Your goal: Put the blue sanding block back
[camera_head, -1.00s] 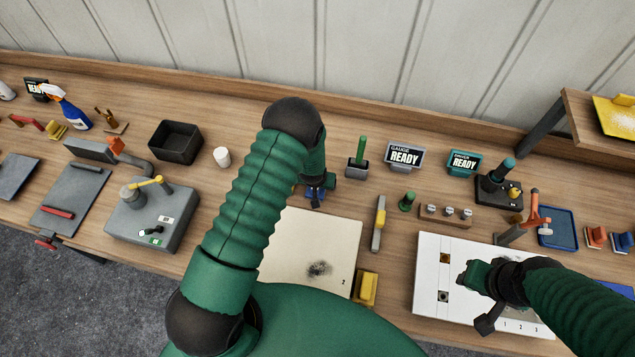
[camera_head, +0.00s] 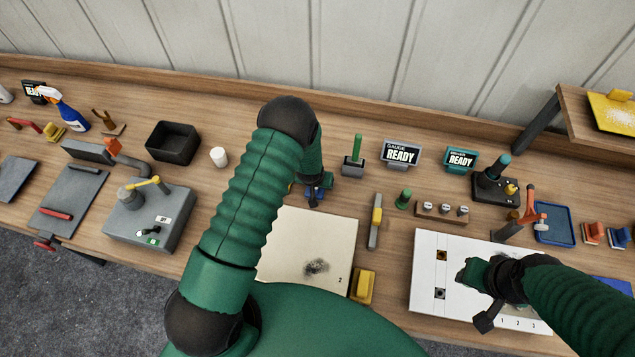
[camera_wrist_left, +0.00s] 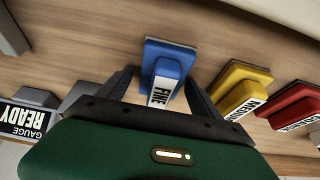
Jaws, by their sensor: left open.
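The blue sanding block (camera_wrist_left: 165,68), labelled FINE, sits on the wooden bench in the left wrist view. My left gripper (camera_wrist_left: 158,82) is open, with one finger on each side of the block's raised grip; I cannot tell if either finger touches it. In the head view my left gripper (camera_head: 314,184) is over the bench behind the pale panel, and the block is mostly hidden beneath it. My right gripper (camera_head: 474,274) is above the white board at the right; its fingers are not clear.
A yellow MEDIUM block (camera_wrist_left: 241,92) and a red block (camera_wrist_left: 293,105) stand in a row beside the blue one. The pale panel (camera_head: 310,240) with a dark smudge lies in front. A green-handled tool in a holder (camera_head: 353,160) stands close to the right of my left gripper.

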